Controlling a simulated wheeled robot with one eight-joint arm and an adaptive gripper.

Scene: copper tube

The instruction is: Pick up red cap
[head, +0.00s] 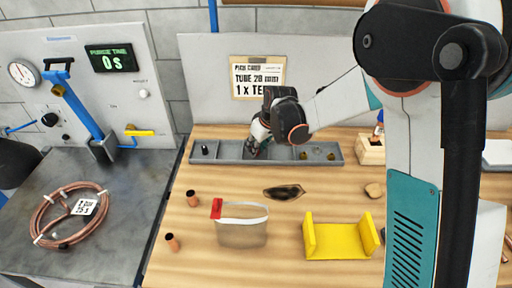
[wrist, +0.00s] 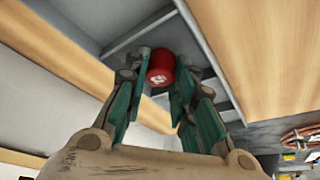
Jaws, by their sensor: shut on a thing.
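The red cap (wrist: 161,69) shows in the wrist view between the tips of my gripper's teal-padded fingers. It is a short red cylinder with a small pale mark on its side. My gripper (wrist: 160,90) is shut on the cap. In the head view my gripper (head: 256,146) reaches down at the grey divided tray (head: 228,152) at the back of the bench. The cap is hidden there behind the fingers. The wrist view shows the tray's walls (wrist: 143,23) around the cap. I cannot tell whether the cap touches the tray floor.
Small fittings sit in other tray compartments. A clear bag with a red clip (head: 242,226), a yellow bracket (head: 340,240), a dark oval piece (head: 284,192) and copper pieces (head: 192,198) lie on the wooden bench. A wooden block (head: 370,150) stands right of the tray. A copper coil (head: 70,214) lies left.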

